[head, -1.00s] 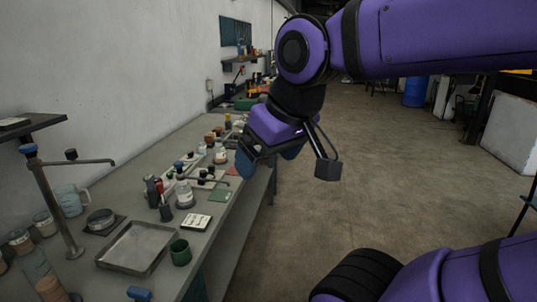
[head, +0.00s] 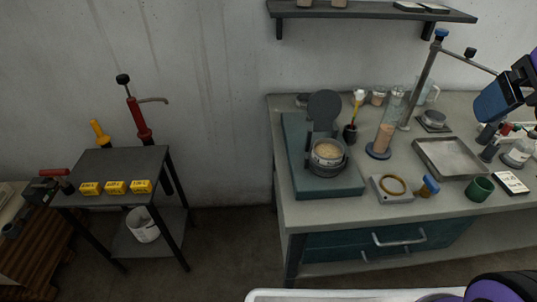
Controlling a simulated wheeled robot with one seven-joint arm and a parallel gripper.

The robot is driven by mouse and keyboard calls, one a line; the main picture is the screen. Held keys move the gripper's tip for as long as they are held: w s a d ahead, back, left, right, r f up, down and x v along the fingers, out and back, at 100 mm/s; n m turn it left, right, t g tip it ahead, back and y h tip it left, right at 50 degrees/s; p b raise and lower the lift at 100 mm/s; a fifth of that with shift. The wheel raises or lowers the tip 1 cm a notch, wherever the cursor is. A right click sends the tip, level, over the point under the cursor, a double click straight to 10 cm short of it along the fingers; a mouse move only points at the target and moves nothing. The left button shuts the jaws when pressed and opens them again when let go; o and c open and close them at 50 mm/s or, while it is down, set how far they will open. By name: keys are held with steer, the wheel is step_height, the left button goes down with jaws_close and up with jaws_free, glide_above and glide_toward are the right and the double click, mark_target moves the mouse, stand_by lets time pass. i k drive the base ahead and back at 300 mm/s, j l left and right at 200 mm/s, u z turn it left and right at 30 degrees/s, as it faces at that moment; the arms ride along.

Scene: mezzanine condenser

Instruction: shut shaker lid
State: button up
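The shaker (head: 327,153) stands on a teal base plate (head: 345,188) at the left end of the grey workbench. It looks like a round dark holder with a tan-filled top. Its round dark lid (head: 324,107) stands upright behind it, swung open. My gripper (head: 497,99) is only partly in view at the right edge, well to the right of the shaker and apart from it. One blue finger part shows; the rest is cut off, so its opening cannot be seen.
Right of the shaker stand a tan-filled cylinder (head: 384,139), a ring on a grey block (head: 393,187), a metal tray (head: 450,157), a green cup (head: 480,189) and a tall stand (head: 419,86). A shelf (head: 375,11) hangs above. A small dark table (head: 115,170) stands left, with floor between.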

mark_target(324, 106)
steer(key=u, duration=0.2)
steer(key=i+j, duration=0.15)
steer(key=j, duration=0.3)
steer(key=i+j+z, duration=0.1)
steer(key=j, duration=0.3)
steer(key=i+j, duration=0.1)
steer(key=j, duration=0.35)
steer(key=i+j+z, duration=0.1)
steer(key=j, duration=0.3)
steer(key=i+j, duration=0.15)
steer(key=j, duration=0.3)
